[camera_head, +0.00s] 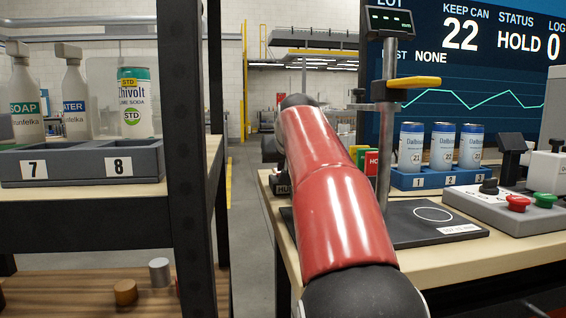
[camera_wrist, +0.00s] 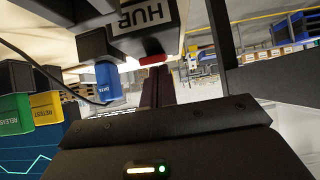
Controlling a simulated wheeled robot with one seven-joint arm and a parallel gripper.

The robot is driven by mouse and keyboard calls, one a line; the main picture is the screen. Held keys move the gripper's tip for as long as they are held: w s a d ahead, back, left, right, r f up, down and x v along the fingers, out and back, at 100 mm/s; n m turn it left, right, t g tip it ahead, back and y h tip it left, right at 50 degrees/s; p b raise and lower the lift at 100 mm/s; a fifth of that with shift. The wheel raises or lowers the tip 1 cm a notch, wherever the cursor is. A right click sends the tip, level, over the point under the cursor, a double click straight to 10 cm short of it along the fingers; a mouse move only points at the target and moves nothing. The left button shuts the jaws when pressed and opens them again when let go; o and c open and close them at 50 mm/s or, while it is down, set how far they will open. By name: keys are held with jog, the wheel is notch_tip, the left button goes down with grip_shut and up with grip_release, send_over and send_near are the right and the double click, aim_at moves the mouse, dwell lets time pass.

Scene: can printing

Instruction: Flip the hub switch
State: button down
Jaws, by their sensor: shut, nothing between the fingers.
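The hub (camera_wrist: 180,35) is a dark box with a white HUB label, seen upside down at the top of the wrist view. A small red switch (camera_wrist: 153,60) sits at its lower edge. My gripper (camera_wrist: 157,72) is shut and empty, its fingertips right by the red switch; I cannot tell whether they touch it. A blue DATA plug (camera_wrist: 107,80) is beside the switch at the hub's left. In the head view only a corner of the hub (camera_head: 281,189) shows at the bench edge; my red arm hides the rest and my gripper.
Green RELEASE (camera_wrist: 14,115) and yellow RETEST (camera_wrist: 46,106) blocks and a dark cable are nearby. In the head view, a metal post (camera_head: 388,130), a blue can rack (camera_head: 452,178) and a control box (camera_head: 500,210) stand on the bench. A shelf (camera_head: 90,192) is at left.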

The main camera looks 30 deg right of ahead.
jog(key=shift+w+d+r+p, duration=0.2)
jog(key=shift+w+r+p, duration=0.05)
jog(key=shift+w+p, duration=0.45)
jog(key=shift+r, duration=0.2)
jog(key=r+p, duration=0.4)
jog(key=shift+w+r, duration=0.2)
jog(key=shift+r, duration=0.1)
jog(key=s+a+r, duration=0.1)
jog(key=s+r, duration=0.3)
jog(key=r, duration=0.3)
jog(key=shift+s+r, duration=0.15)
jog(key=shift+s, duration=0.25)
jog(key=shift+a, duration=0.15)
